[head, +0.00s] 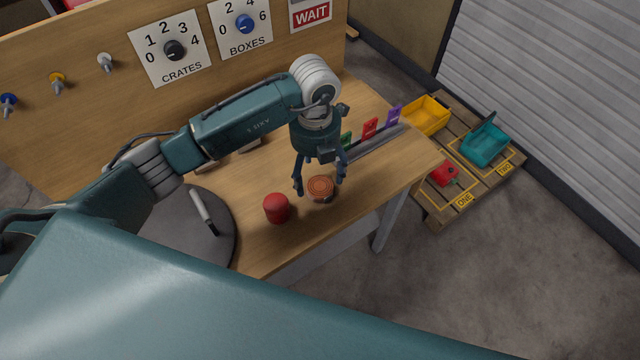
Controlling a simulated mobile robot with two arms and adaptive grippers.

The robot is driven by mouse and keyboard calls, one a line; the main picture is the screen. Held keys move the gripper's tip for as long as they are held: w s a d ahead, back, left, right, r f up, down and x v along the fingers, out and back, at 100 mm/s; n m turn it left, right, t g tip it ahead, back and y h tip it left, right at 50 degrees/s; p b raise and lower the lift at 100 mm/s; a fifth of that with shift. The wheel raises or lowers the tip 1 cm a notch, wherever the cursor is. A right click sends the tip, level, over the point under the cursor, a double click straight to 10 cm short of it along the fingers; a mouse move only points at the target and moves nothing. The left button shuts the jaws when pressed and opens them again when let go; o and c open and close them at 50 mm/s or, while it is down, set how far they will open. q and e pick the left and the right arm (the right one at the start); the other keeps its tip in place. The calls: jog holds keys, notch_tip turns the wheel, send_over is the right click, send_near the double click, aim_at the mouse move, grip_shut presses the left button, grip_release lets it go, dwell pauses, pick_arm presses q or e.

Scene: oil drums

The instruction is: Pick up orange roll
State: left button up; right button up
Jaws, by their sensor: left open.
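The orange roll (320,187) stands on the wooden table near its front edge, showing a ringed round top. My left gripper (320,188) points down over it, with its blue fingers spread on either side of the roll. The fingers are open, and I cannot tell whether they touch it. My right gripper does not show.
A red cylinder (276,208) stands just left of the roll. A grey round plate with a marker (203,210) is further left. A grey rack holds green, red (370,127) and purple cards. A pallet with a yellow bin (425,115) and teal bin (485,146) lies right.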

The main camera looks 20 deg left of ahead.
aim_at(320, 185)
pick_arm(q)
jog(key=f, duration=0.1)
jog(key=w+f+p, duration=0.1)
jog(key=shift+d+f, duration=0.2)
jog(key=shift+f, duration=0.1)
notch_tip(320, 185, down, 3)
jog(key=shift+w+f+p, duration=0.15)
jog(key=shift+p, duration=0.5)
jog(key=c, duration=1.3)
jog(key=shift+c, duration=0.3)
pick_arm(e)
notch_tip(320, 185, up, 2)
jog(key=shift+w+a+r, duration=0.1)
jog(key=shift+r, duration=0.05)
pick_arm(q)
jog(key=shift+w, duration=0.1)
